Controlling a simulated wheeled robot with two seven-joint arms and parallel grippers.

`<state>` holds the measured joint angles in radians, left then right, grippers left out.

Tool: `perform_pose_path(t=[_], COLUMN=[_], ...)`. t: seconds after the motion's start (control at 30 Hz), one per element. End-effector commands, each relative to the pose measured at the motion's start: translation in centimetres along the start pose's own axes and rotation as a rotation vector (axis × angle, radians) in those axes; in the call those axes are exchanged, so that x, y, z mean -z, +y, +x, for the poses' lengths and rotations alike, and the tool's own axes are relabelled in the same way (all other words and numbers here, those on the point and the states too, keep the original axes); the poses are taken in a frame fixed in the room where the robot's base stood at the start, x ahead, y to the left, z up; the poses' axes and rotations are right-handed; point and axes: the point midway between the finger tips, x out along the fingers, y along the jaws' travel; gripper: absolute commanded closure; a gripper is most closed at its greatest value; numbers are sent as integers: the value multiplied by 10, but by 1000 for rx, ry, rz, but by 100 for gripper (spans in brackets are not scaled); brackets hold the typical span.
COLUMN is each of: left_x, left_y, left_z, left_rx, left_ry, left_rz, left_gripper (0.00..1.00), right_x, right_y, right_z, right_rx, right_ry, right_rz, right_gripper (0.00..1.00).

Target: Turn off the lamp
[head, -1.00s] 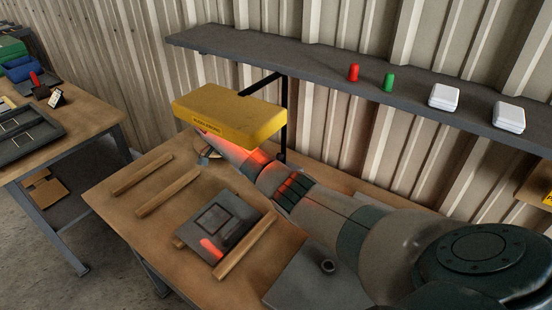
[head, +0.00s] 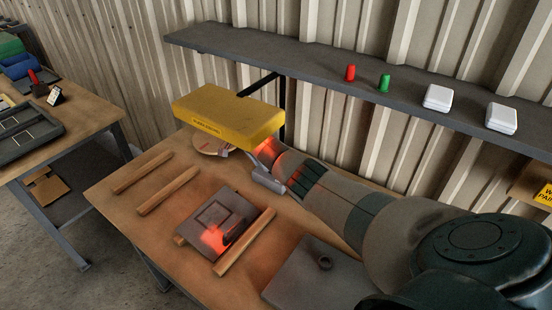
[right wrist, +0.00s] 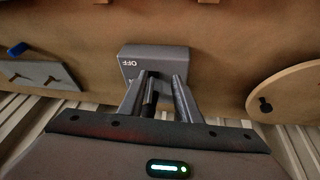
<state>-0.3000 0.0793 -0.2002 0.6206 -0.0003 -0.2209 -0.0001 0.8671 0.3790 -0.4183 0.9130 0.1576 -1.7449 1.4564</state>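The lamp is a yellow hood (head: 228,115) on a dark post (head: 283,110) at the back of the wooden bench. A red-orange glow under it falls on my right wrist and the grey plate. My right gripper (head: 250,156) is low beneath the hood, partly hidden by it. In the right wrist view, a grey switch box (right wrist: 153,58) marked OFF lies just beyond the fingertips. My right fingers (right wrist: 159,82) are apart, with a dark lever (right wrist: 151,93) between them, closer to the left finger. Whether they touch it is unclear. My left gripper is out of view.
A grey plate (head: 205,212) rests on wooden strips near the front. A round wooden disc (head: 208,147) lies beside the gripper. A shelf (head: 330,75) above holds a red cylinder (head: 350,73), a green cylinder (head: 384,83) and two white boxes (head: 437,97).

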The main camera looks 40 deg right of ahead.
Motion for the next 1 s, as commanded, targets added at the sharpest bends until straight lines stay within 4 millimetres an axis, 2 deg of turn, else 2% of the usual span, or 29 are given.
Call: perform_pose_path(t=[0.03, 0.3, 0.63, 1.0], left_x=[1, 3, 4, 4], left_y=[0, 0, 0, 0], left_z=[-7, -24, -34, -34], left_rx=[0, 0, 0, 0], left_ry=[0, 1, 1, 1], left_rz=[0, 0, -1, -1], left_gripper=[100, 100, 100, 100], right_x=[11, 54, 50, 49], right_y=[4, 15, 13, 13], right_z=[1, 20, 47, 52], right_rx=[-4, -3, -2, -1], right_ry=[1, 1, -1, -1], right_rz=[2, 2, -1, -1], right_gripper=[69, 69, 69, 69])
